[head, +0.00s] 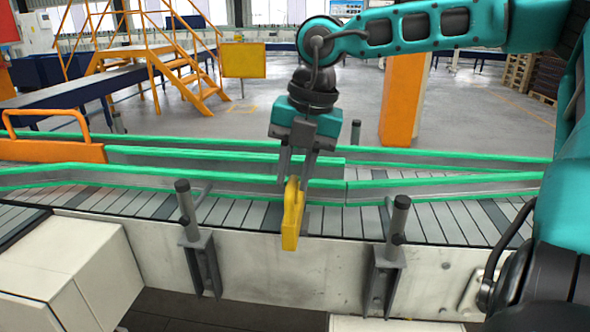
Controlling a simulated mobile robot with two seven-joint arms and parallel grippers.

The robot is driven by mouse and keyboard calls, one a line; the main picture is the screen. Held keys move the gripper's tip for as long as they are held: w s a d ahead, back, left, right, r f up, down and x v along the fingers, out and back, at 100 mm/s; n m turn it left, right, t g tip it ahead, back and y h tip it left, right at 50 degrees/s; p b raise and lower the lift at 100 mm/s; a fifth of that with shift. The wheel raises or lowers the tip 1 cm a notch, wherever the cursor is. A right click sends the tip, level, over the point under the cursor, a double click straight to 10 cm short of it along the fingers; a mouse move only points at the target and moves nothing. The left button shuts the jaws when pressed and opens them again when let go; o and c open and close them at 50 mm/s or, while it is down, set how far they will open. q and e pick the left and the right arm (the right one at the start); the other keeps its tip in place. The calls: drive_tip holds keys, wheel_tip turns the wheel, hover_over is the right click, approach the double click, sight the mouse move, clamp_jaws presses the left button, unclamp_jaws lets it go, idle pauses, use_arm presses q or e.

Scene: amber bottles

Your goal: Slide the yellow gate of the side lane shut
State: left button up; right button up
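The yellow gate (291,226) is a narrow upright piece at the near side of the conveyor lane, just left of the picture's middle. Its lower end overlaps the pale front wall of the conveyor. My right gripper (298,174) points down from above, with its two grey fingers at the gate's top, one on each side. I cannot tell whether the fingers press on the gate or only stand around it. The side lane (440,218) is a grey slatted track between green-topped rails. My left gripper is out of view.
Two grey posts on brackets, one left (186,210) and one right (398,220) of the gate, rise from the front wall (330,275). A green-topped rail (220,158) runs behind. An orange hoop (45,118) stands at the far left. No bottles are visible on the slats.

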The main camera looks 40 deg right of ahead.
clamp_jaws()
drive_tip(key=shift+d, duration=0.1)
drive_tip(key=w+d, duration=0.4)
drive_tip(key=shift+d, duration=0.3)
drive_tip(key=shift+d+r, duration=0.15)
drive_tip(key=shift+w, duration=0.1)
drive_tip(key=shift+o, duration=1.2)
unclamp_jaws()
drive_tip(key=shift+d, duration=0.1)
drive_tip(key=shift+o, duration=0.4)
